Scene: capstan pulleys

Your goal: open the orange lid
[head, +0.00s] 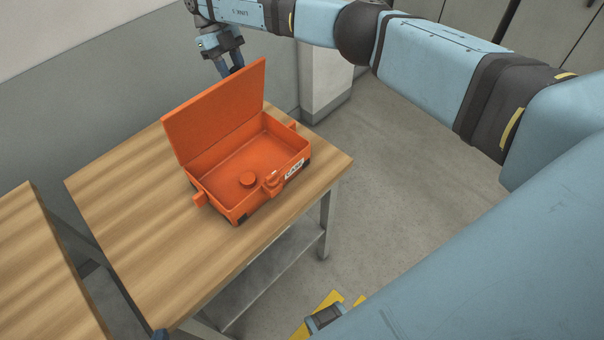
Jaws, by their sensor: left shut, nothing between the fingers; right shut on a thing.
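The orange lid (217,117) stands raised, tilted up from the back edge of the orange box (241,208) on the wooden table. My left gripper (160,335) shows only as a small blue tip at the bottom edge of the head view, shut and away from the box.
The wooden table (125,222) is clear around the box. A second wooden table (35,265) stands at the left across a narrow gap. A grey wall (70,125) runs behind, and the open floor (390,170) lies to the right.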

